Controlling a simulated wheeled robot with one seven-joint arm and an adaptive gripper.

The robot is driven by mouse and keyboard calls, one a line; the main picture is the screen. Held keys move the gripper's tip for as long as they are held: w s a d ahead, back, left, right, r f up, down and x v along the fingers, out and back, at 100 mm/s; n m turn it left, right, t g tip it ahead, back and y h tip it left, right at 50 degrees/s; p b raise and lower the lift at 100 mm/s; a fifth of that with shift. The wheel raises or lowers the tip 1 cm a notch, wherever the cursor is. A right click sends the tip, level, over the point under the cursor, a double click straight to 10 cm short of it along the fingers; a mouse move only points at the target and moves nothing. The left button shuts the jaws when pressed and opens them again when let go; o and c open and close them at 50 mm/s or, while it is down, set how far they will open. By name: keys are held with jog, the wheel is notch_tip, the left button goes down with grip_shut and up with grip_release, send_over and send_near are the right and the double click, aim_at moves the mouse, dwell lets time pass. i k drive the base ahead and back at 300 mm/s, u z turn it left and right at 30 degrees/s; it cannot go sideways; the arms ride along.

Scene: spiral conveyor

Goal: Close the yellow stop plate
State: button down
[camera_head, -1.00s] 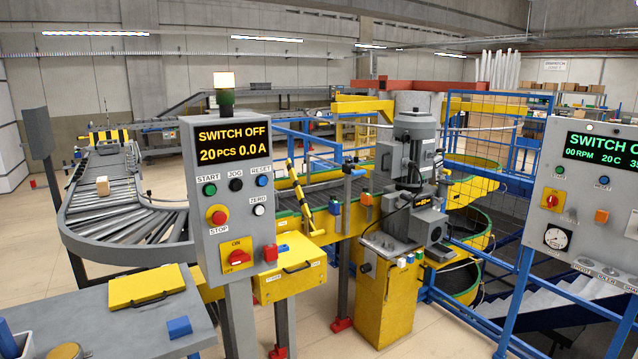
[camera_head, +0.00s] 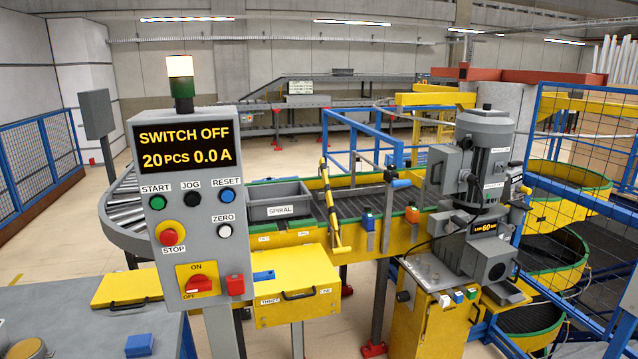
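A slim yellow bar with dark bands (camera_head: 332,205), which may be the stop plate, stands tilted at the near side of the dark spiral conveyor belt (camera_head: 365,204). A small yellow foot shows at its lower end. I cannot tell from its pose whether it counts as open or closed. A grey bin labelled SPIRAL (camera_head: 281,207) sits just left of the bar, partly hidden by the control panel (camera_head: 190,210). My gripper is not in view.
The control panel reads SWITCH OFF, 20 PCS, 0.0 A. A yellow box with a handled lid (camera_head: 293,283) stands below the bar. A grey motor unit (camera_head: 485,190) on a yellow cabinet (camera_head: 435,320) is at right. A grey table (camera_head: 75,320) fills the lower left.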

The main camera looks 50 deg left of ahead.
aim_at(341, 250)
jog(key=u, duration=0.7)
jog(key=i, duration=0.8)
jog(key=u, duration=0.9)
